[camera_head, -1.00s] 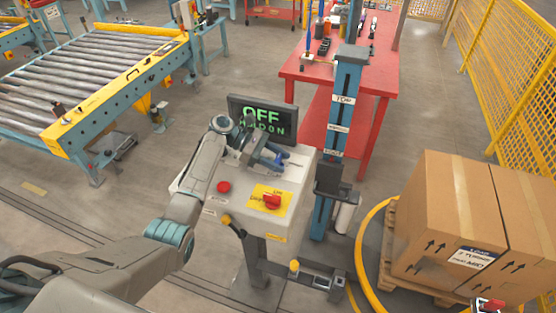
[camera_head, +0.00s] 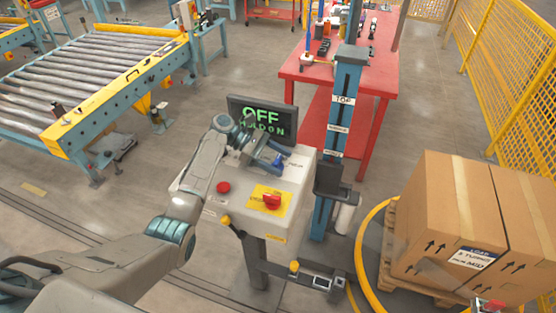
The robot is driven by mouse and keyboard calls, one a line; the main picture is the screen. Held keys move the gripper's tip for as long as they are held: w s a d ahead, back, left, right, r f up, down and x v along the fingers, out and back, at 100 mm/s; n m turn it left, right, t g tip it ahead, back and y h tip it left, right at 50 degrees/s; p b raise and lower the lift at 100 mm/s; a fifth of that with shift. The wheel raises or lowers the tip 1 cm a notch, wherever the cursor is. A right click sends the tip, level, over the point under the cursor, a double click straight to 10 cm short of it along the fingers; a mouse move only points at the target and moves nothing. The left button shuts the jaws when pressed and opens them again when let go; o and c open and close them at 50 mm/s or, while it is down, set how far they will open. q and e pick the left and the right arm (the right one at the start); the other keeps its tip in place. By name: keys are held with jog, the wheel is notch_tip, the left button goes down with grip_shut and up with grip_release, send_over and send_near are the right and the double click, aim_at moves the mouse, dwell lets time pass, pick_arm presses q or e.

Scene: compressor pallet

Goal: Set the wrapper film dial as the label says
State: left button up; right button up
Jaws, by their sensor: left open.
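A light grey control box (camera_head: 248,205) stands at the middle, with a dark screen (camera_head: 262,117) behind it that reads OFF in green. My left gripper (camera_head: 277,163) is open over the box's upper right, just below the screen. Blue parts show at its fingers; the film dial there is mostly hidden, and I cannot tell whether the fingers touch it. A red switch (camera_head: 272,201) on a yellow plate and a red button (camera_head: 223,187) sit nearer. A white load label (camera_head: 478,258) on the carton mentions turns and MID.
A blue mast (camera_head: 345,95) with position labels and a dark carriage (camera_head: 333,180) stands right of the box. Cartons (camera_head: 440,215) sit on a pallet inside a yellow ring (camera_head: 362,250). A red table (camera_head: 380,80) stands behind. A roller conveyor (camera_head: 85,75) is at the left.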

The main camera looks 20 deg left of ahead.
pick_arm(q)
jog(key=b+v, duration=0.3)
jog(key=v, duration=0.6)
jog(key=shift+w+a+f+b, duration=0.1)
jog(key=shift+a+b, duration=0.15)
jog(key=shift+b, duration=0.1)
jog(key=shift+a+r, duration=0.45)
jog(key=shift+a, duration=0.1)
